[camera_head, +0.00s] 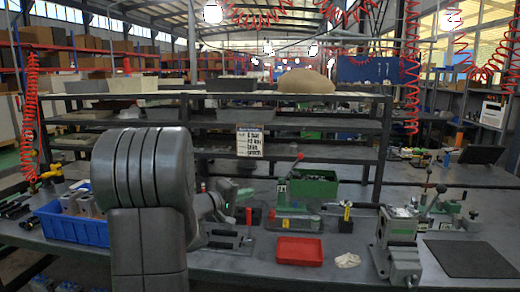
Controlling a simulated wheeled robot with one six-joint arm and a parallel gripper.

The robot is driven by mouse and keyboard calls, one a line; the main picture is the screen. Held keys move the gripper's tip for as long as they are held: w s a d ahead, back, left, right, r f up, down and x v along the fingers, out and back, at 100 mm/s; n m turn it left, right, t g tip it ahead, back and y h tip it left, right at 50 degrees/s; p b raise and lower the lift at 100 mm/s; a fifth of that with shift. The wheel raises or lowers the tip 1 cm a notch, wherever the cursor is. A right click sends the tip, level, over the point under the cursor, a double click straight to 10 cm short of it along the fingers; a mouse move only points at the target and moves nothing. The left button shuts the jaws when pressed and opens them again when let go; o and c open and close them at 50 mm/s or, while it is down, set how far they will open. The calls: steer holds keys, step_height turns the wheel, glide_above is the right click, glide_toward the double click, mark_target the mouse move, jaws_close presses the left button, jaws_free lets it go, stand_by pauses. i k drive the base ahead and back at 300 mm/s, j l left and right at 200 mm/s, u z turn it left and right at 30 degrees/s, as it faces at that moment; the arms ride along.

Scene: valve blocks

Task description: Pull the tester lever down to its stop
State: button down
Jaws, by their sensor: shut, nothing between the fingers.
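A lever with a red knob (299,156) slants up and to the right from a grey and green bench device (295,222) near the middle of the bench. I take this for the tester lever; its knob is up. Another lever (440,188) stands on a green and grey machine at the right. My arm fills the left foreground, and its wrist shows behind it. My gripper (243,195) is small and partly hidden there, left of the red-knobbed lever and apparently apart from it. Its fingers look closed, with nothing visible held.
A red tray (299,251) and a white cloth (347,261) lie in front of the device. A green bin (315,187) stands behind it. A blue crate (72,226) is at left. A vise (400,250) and a dark mat (470,259) are at right.

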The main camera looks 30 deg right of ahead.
mark_target(300, 156)
steer(key=i+l, duration=0.2)
steer(key=l, duration=0.15)
steer(key=i+l, duration=0.2)
steer(key=l, duration=0.15)
steer(key=i+l+u, duration=0.1)
steer(key=l, duration=0.25)
steer(key=i+l, duration=0.3)
